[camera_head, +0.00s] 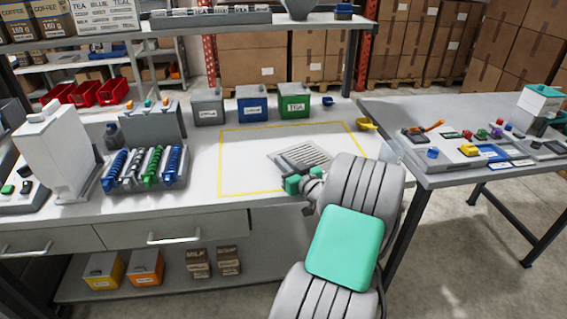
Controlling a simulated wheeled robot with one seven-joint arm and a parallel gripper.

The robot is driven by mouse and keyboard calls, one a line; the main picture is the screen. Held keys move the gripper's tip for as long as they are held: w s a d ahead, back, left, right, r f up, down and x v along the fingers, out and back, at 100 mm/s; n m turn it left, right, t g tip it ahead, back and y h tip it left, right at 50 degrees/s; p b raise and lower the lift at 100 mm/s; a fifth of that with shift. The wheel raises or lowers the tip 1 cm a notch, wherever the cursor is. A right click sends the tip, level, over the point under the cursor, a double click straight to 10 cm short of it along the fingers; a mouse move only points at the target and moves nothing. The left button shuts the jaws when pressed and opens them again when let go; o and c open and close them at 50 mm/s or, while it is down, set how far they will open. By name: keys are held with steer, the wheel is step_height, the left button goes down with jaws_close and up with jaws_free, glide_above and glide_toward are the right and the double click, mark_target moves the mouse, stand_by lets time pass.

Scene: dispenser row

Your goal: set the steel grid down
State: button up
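The steel grid (303,156) is a flat, slotted grey plate inside the yellow outlined area (222,172) of the white bench. Its near right part is hidden behind my arm. My gripper (292,183) shows as a small green and grey end at the near left edge of the grid. The fingertips are too small and too covered to tell whether they are open or shut on the grid. I cannot tell whether the grid rests on the bench or is slightly above it.
Grey (208,107), blue (252,104) and green (295,101) bins line the back of the outlined area. A yellow scoop (367,125) lies at the right. A rack of coiled tubes (146,168) stands left. The outlined area left of the grid is clear.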

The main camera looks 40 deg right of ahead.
steer(key=o, duration=0.4)
steer(key=shift+o, duration=0.2)
steer(key=shift+r, duration=0.1)
